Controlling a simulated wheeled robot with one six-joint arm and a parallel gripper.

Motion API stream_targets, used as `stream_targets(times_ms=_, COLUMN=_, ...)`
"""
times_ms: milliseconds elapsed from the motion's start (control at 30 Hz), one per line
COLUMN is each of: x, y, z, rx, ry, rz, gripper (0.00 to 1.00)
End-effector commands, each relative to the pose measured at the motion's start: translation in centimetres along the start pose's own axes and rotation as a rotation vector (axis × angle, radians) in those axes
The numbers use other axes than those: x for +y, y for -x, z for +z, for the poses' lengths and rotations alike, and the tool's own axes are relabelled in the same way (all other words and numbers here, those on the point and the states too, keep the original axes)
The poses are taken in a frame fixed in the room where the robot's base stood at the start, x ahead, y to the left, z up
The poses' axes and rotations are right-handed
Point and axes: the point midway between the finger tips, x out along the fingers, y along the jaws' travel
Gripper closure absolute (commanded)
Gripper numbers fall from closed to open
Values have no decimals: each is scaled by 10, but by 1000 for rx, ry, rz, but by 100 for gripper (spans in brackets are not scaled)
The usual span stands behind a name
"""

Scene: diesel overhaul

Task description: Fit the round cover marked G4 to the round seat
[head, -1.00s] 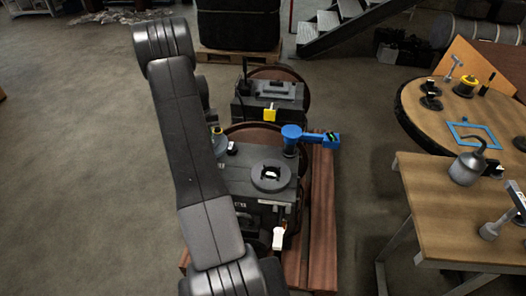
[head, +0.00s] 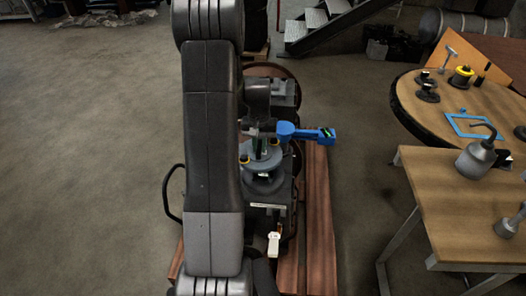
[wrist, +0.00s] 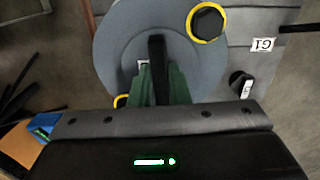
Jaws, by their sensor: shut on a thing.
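My gripper (wrist: 157,88) has green fingers shut on the black upright handle of a round grey cover (wrist: 120,50). The cover has yellow-ringed dark knobs near its rim. In the head view the cover (head: 262,164) is over the engine block, directly above the round seat (head: 266,188). It looks about level. I cannot tell whether it touches the seat. The cover hides most of the seat, including its middle. I see no G4 mark on the cover; a white label (wrist: 263,44) on the block beside it seems to read G1.
Two tables with tools stand farther right. Floor at left is clear.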

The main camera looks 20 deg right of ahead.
Motion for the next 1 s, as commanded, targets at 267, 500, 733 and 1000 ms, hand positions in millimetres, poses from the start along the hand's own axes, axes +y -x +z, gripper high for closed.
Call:
stream_targets(times_ms=267, x=14, y=-7, z=6, rx=3, ry=-25, rz=0, gripper=100)
stream_targets(times_ms=500, x=13, y=-31, z=6, rx=1, ry=-24, rz=0, gripper=100)
stream_targets(times_ms=733, x=13, y=-59, z=6, rx=2, ry=-23, rz=0, gripper=100)
stream_targets(times_ms=1000, x=13, y=-71, z=6, rx=2, ry=-23, rz=0, gripper=100)
